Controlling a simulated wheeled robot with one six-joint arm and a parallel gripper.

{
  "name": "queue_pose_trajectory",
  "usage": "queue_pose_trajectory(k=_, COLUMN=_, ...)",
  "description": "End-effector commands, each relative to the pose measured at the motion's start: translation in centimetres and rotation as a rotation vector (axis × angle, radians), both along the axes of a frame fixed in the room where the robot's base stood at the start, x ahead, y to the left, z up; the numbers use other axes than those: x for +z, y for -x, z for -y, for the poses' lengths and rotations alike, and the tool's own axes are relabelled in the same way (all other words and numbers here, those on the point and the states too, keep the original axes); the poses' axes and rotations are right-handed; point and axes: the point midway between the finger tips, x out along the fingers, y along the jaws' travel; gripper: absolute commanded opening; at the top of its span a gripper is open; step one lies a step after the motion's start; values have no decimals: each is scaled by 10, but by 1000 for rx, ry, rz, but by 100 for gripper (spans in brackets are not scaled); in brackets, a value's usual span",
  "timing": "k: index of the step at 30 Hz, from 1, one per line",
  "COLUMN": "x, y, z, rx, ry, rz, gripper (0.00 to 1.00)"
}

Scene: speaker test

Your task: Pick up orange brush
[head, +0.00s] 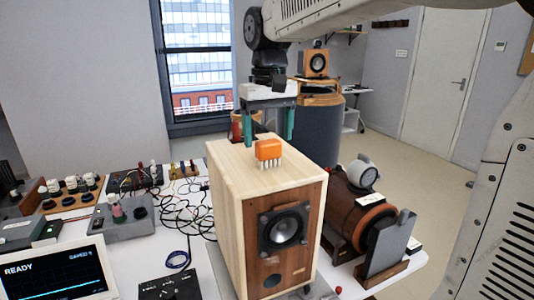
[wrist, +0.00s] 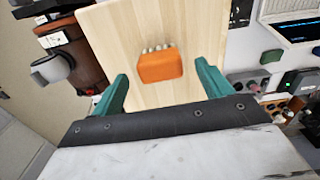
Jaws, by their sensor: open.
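The orange brush (head: 268,150) has an orange block top and pale bristle tufts. It stands bristles down on top of the wooden speaker box (head: 233,163). In the wrist view the orange brush (wrist: 160,66) lies ahead of the fingers, near the middle of the pale wooden top (wrist: 120,30). My gripper (head: 267,128) has two green fingers, spread apart and empty. In the head view it hangs above and behind the brush. In the wrist view my gripper (wrist: 163,88) has a finger on each side of the brush's line, with a gap between fingers and brush.
A brown cylindrical device (head: 355,215) stands right of the speaker. Tangled black cables (head: 185,208) and a grey control box (head: 125,219) lie to the left. A display reading READY (head: 55,272) is at the front left. The speaker top around the brush is clear.

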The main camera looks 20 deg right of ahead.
Motion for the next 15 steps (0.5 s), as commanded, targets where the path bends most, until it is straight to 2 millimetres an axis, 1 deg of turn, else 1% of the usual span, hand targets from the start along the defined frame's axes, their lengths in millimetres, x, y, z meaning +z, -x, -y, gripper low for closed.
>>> queue_pose_trajectory(k=3, x=-19, y=0, z=0, rx=0, ry=0, rz=-3, gripper=78)
queue_pose_trajectory(k=7, x=-37, y=-1, z=-1, rx=2, ry=0, rz=-1, gripper=78)
queue_pose_trajectory(k=10, x=-44, y=-1, z=-1, rx=3, ry=0, rz=0, gripper=78)
queue_pose_trajectory(k=15, x=-46, y=-1, z=-2, rx=4, ry=0, rz=1, gripper=78)
